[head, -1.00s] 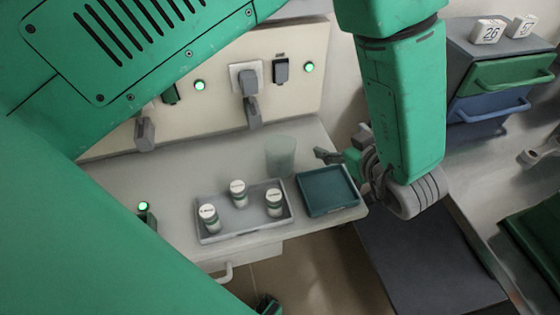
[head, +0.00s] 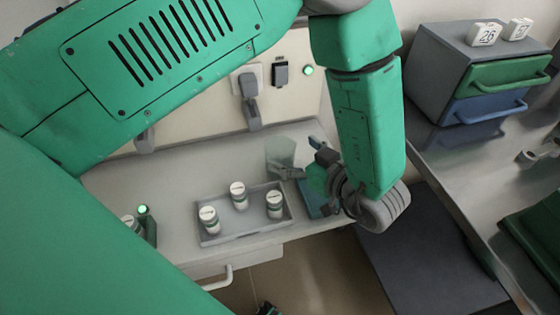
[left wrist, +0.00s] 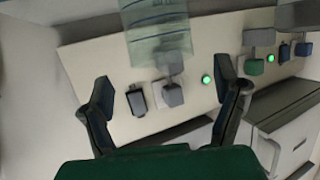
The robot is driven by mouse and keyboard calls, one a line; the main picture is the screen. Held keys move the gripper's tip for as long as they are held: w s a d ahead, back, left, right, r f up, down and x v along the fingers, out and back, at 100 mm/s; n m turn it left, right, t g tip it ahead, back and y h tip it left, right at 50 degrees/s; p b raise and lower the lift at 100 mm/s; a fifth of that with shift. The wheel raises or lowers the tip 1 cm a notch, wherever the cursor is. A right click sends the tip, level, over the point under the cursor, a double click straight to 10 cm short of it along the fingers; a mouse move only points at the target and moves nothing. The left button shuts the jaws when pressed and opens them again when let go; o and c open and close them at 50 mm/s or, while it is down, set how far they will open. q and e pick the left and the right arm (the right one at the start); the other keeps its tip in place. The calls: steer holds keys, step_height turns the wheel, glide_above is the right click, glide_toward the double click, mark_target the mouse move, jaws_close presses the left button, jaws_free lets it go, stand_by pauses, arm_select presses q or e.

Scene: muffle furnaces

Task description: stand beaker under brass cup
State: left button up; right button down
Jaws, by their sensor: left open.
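The clear, greenish beaker (head: 280,152) stands on the pale bench behind the grey tray. My left gripper (head: 302,160) is open, just to the right of the beaker, with its fingers towards it. In the left wrist view the beaker (left wrist: 158,38) shows at the top, beyond the open, empty fingers of the left gripper (left wrist: 162,72). I cannot tell whether any finger touches it. No brass cup can be made out in either view. My right gripper is not clearly in view.
A grey tray (head: 240,231) with three white-capped bottles lies in front of the beaker. A wall panel with sockets (head: 248,86) stands behind. A drawer cabinet (head: 440,62) stands at right.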

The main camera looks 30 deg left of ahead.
mark_target(271, 143)
arm_select(q)
steer(key=shift+s+b+x, duration=0.15)
steer(key=shift+b+x, duration=0.05)
steer(key=shift+x, duration=1.05)
steer(key=shift+s+b+x, duration=0.15)
steer(key=shift+b+x, duration=0.05)
steer(key=shift+x, duration=1)
